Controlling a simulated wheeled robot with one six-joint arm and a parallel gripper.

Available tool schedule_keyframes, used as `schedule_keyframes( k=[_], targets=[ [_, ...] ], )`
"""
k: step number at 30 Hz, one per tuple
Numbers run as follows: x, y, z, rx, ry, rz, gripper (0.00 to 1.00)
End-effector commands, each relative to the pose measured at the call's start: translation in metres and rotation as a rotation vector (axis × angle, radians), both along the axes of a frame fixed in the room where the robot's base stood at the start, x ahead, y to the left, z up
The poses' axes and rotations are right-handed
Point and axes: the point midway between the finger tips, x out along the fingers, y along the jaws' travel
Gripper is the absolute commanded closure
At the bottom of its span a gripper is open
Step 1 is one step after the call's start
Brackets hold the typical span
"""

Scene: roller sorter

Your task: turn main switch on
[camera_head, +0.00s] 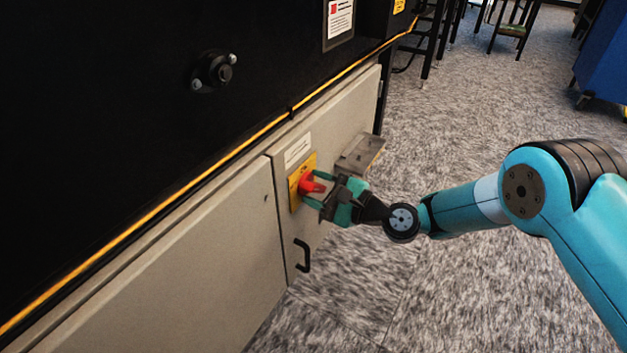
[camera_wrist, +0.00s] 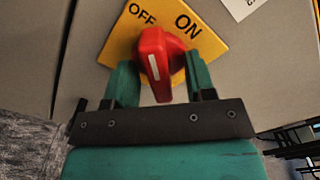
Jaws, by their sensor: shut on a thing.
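The main switch is a red rotary knob (camera_head: 307,184) on a yellow plate (camera_head: 296,187), fixed to the grey cabinet door below a white label. In the wrist view the red knob (camera_wrist: 158,58) sits on the yellow plate (camera_wrist: 205,43), marked OFF at upper left and ON at upper right. The knob's white line runs almost straight up and down in that view. My gripper (camera_head: 315,188) is at the knob, and it is shut on the knob with one green finger on each side.
A grey metal box (camera_head: 360,154) juts from the cabinet just right of the switch. A black door handle (camera_head: 302,256) is below it. The black machine body (camera_head: 130,110) with a yellow edge strip overhangs the cabinet. Carpeted floor (camera_head: 440,290) is open to the right.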

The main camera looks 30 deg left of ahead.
Motion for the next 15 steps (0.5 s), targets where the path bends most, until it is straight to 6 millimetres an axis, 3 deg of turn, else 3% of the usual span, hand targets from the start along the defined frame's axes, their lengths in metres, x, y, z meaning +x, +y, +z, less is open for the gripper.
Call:
schedule_keyframes(
  k=[8, 15],
  targets=[
    [-0.0027, 0.0062, 0.0078, 0.034, 0.339, 0.007, 0.93],
    [-0.0022, 0.0063, 0.0079, 0.068, 0.751, 0.006, 0.93]
  ],
)
